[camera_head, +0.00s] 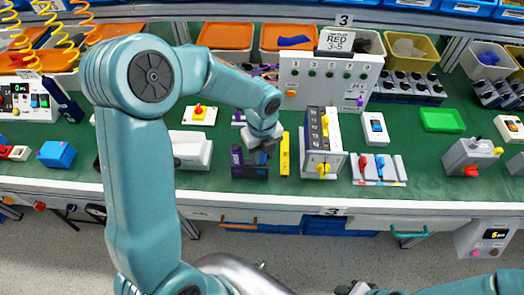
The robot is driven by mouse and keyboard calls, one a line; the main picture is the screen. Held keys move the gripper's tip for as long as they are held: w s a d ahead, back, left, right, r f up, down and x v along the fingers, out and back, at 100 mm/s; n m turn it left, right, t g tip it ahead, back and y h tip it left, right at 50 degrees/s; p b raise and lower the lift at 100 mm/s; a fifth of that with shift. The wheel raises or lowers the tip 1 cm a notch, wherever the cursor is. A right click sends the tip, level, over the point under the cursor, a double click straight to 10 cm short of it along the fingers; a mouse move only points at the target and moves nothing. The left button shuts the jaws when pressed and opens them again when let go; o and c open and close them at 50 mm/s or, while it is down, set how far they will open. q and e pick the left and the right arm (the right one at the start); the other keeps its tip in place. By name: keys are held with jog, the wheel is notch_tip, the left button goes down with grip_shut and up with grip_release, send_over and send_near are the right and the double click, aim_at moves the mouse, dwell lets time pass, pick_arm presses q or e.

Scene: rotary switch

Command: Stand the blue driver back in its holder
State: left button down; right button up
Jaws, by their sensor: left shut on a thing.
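My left gripper (262,148) reaches down from the upper left over the bench, right above a dark block with purple-blue parts (249,170). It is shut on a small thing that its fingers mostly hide. I cannot tell whether this is the blue driver, or whether it touches the block. A small blue handle (362,162) and a red handle (379,161) show on a white base (397,172) to the right. I cannot tell whether that base is the driver's holder. My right gripper (353,288) shows only partly at the bottom edge, away from the bench.
A yellow bar (285,155) stands close to the right of my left gripper, then a grey switch box (322,165) with a yellow knob. A white box (190,150) is to the left. A panel (330,80) stands behind. Green mat is bare between items.

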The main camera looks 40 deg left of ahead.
pick_arm(q)
jog(key=shift+f+b, duration=0.45)
jog(key=shift+f, duration=0.25)
jog(key=c, duration=0.7)
grip_release()
notch_tip(320, 180, up, 16)
jog(key=shift+r+p, duration=0.2)
jog(key=shift+p, duration=0.15)
